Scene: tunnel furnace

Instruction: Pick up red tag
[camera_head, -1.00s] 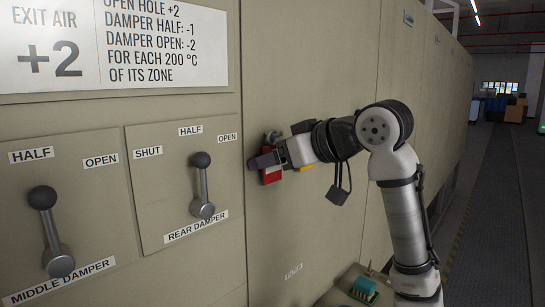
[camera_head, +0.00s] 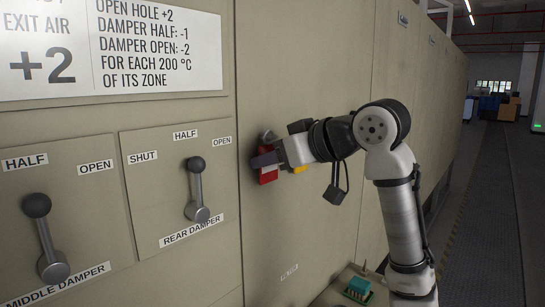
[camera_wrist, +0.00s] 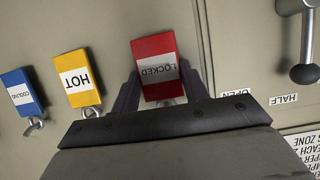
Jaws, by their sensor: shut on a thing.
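The red tag (camera_wrist: 155,55) has a white label reading LOCKED, upside down in the wrist view. My gripper (camera_wrist: 163,90) is shut on it, with one dark finger on each side. In the head view the red tag (camera_head: 267,176) is partly covered by my gripper (camera_head: 266,160), close to the beige furnace wall. A grey hook (camera_head: 268,136) shows just above it. I cannot tell whether the tag still hangs on a hook.
A yellow HOT tag (camera_wrist: 77,78) and a blue COOLING tag (camera_wrist: 22,92) hang on hooks beside the red one. The rear damper lever (camera_head: 196,190) and middle damper lever (camera_head: 45,240) stick out to the left. A green-topped object (camera_head: 358,287) sits below my arm.

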